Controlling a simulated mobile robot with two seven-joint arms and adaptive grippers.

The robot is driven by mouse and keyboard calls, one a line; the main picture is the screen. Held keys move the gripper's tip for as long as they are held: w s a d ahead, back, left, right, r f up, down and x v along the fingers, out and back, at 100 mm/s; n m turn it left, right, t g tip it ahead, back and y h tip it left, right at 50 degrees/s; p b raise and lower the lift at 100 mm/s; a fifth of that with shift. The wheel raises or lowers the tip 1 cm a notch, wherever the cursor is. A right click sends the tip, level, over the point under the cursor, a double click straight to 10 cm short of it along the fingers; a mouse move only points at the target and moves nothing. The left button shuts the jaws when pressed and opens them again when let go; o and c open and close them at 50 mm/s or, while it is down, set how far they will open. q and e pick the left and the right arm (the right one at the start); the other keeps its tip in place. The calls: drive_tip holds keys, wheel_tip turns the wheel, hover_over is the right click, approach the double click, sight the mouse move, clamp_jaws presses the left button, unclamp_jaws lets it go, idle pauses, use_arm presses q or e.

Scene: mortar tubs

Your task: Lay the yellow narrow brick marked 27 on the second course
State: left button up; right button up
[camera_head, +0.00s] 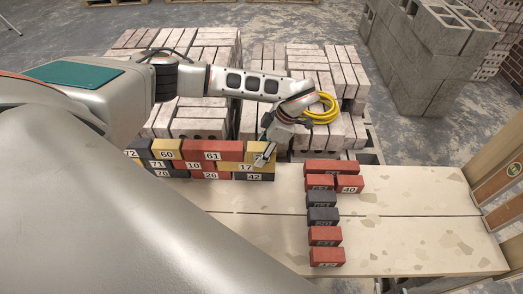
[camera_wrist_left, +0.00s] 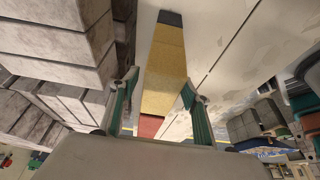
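A yellow narrow brick (camera_head: 256,147) sits at the right end of the wall's top row, beside the red brick 61 (camera_head: 212,150). Its number is hidden. Yellow brick 17 (camera_head: 236,167) lies below it, over dark brick 42 (camera_head: 254,177). My left gripper (camera_head: 266,155) is at this right end, pointing down. In the left wrist view its fingers (camera_wrist_left: 160,84) stand apart on both sides of the narrow yellow brick (camera_wrist_left: 157,102), with small gaps showing, so it looks open around it. My right gripper is not in view.
Loose red and dark bricks stand in a column on the pale boards, including red brick 40 (camera_head: 349,184). Pale brick stacks (camera_head: 205,118) stand close behind the wall. A yellow coil (camera_head: 322,109) lies on them. The boards' right part (camera_head: 420,215) is clear.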

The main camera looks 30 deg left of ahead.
use_arm(q)
drive_tip(key=v, duration=1.2)
drive_tip(key=shift+r, duration=0.15)
